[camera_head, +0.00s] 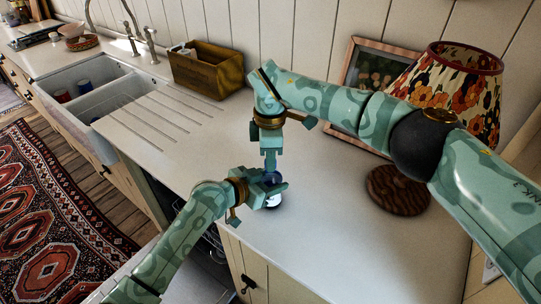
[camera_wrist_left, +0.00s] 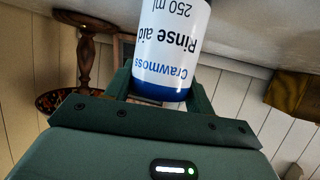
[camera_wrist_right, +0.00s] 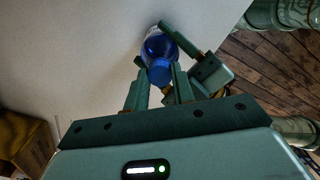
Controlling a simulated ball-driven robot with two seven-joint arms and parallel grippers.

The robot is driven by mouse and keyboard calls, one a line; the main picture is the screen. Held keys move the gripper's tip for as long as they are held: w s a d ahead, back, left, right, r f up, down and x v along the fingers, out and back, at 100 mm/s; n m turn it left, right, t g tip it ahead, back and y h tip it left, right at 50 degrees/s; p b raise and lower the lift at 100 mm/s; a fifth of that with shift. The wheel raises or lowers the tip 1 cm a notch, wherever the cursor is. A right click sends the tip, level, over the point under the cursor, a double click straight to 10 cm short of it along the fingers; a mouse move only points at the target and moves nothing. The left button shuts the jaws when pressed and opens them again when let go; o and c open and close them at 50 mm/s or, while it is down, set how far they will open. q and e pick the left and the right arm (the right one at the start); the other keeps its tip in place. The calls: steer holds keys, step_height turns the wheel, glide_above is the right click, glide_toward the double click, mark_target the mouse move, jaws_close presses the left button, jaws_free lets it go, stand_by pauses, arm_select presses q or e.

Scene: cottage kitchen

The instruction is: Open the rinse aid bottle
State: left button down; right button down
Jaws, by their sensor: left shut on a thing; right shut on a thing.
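The rinse aid bottle (camera_head: 273,202) stands upright on the worktop near its front edge, mostly hidden by my grippers. In the left wrist view the bottle (camera_wrist_left: 172,45) shows a white label reading "Crawmoss Rinse aid 250 ml" and a blue band. My left gripper (camera_head: 268,190) is shut around the bottle's body from the left. My right gripper (camera_head: 271,172) points down from above and is shut on the blue cap (camera_wrist_right: 160,74), which sits between its fingers in the right wrist view. Whether the cap is loosened cannot be told.
A floral lamp (camera_head: 452,85) with a round wooden base (camera_head: 397,190) stands on the right, before a framed picture (camera_head: 374,68). A wooden box (camera_head: 207,71) stands at the back by the sink (camera_head: 92,90). The worktop (camera_head: 330,225) around the bottle is clear.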

steer(key=n, duration=0.6)
steer(key=shift+w+n, duration=0.1)
steer(key=shift+n, duration=0.3)
steer(key=n, duration=0.6)
steer(key=shift+n, duration=0.3)
steer(key=n, duration=0.6)
steer(key=shift+r+n, duration=0.1)
steer(key=shift+n, duration=0.2)
steer(key=n, duration=2.1)
steer(key=shift+n, duration=0.3)
steer(key=n, duration=0.4)
steer(key=shift+n, duration=0.4)
steer(key=shift+r, duration=0.3)
